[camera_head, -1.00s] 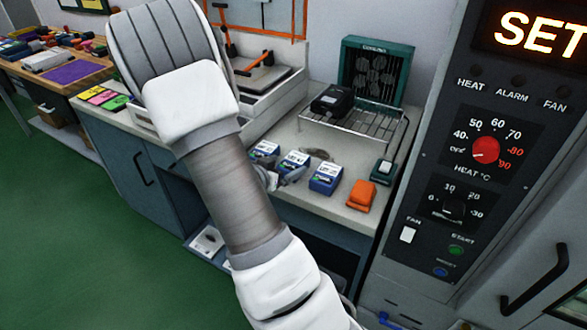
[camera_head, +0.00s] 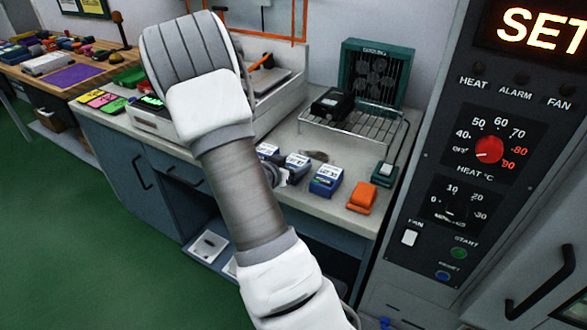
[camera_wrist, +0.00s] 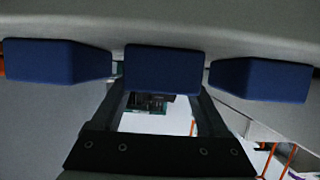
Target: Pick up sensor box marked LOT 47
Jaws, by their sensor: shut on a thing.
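Three small blue boxes with white label tops stand in a row on the bench; their lot marks are too small to read. The left box (camera_head: 268,151) and the right box (camera_head: 327,181) stand apart from the middle box (camera_head: 297,166). In the wrist view, the middle box (camera_wrist: 163,68) lies between the fingers of my gripper (camera_wrist: 162,82), which is shut on it. The other two boxes show outside the fingers, at left (camera_wrist: 58,60) and right (camera_wrist: 262,79). In the head view my arm hides most of the gripper. The middle box seems at bench height.
An orange block (camera_head: 361,198) and a small green-grey device (camera_head: 383,174) stand right of the boxes. A wire rack (camera_head: 350,122) with a black device (camera_head: 332,103) and a green fan unit (camera_head: 376,73) are behind. A tall control cabinet (camera_head: 440,150) bounds the right.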

